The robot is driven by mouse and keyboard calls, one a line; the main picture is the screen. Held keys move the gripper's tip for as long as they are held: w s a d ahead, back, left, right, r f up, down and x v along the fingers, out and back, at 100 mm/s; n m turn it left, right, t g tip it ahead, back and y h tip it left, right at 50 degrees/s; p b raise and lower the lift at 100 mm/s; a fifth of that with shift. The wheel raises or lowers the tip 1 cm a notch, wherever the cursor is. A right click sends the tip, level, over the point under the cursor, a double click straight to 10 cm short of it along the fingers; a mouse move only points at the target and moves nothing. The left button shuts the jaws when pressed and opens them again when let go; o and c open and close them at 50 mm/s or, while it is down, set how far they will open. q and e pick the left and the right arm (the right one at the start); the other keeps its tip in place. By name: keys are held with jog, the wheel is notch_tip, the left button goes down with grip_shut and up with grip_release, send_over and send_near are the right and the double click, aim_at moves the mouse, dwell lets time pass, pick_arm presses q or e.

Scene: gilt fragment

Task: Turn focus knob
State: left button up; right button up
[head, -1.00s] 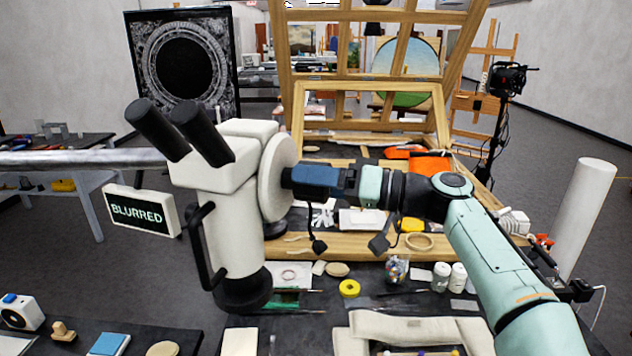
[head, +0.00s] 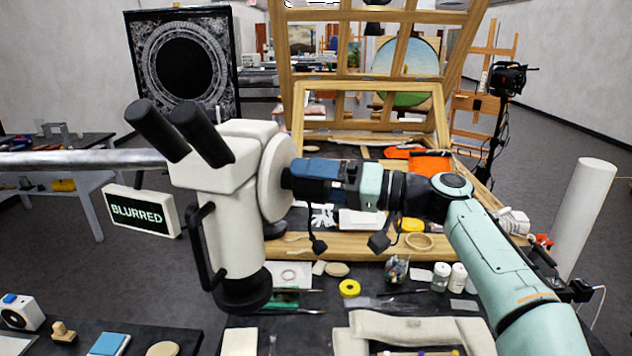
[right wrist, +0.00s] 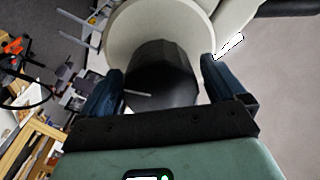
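The white microscope (head: 232,220) with two black eyepieces stands left of centre in the head view. A round cream disc (head: 277,178) is on its right side. The black focus knob (right wrist: 160,75) sticks out from this disc in the right wrist view and bears a thin white line. My right gripper (head: 292,180) reaches it from the right. Its blue fingers lie along both sides of the knob and appear shut on it; in the head view they hide most of it. A sign (head: 141,211) reads "BLURRED". My left gripper is not in view.
A grey metal bar (head: 80,160) runs to the microscope from the left. A wooden easel frame (head: 370,90) stands behind. Bottles (head: 457,277), yellow tape (head: 349,288) and a padded cream rest (head: 415,328) lie on the dark table below my right arm.

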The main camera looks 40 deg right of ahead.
jog(key=shift+s+d, duration=0.35)
jog(key=shift+s, duration=0.05)
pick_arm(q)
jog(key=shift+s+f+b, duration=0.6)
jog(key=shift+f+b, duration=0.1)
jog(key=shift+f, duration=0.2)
pick_arm(e)
jog(key=v, duration=1.2)
jog(key=shift+s, duration=0.1)
dwell(0.6)
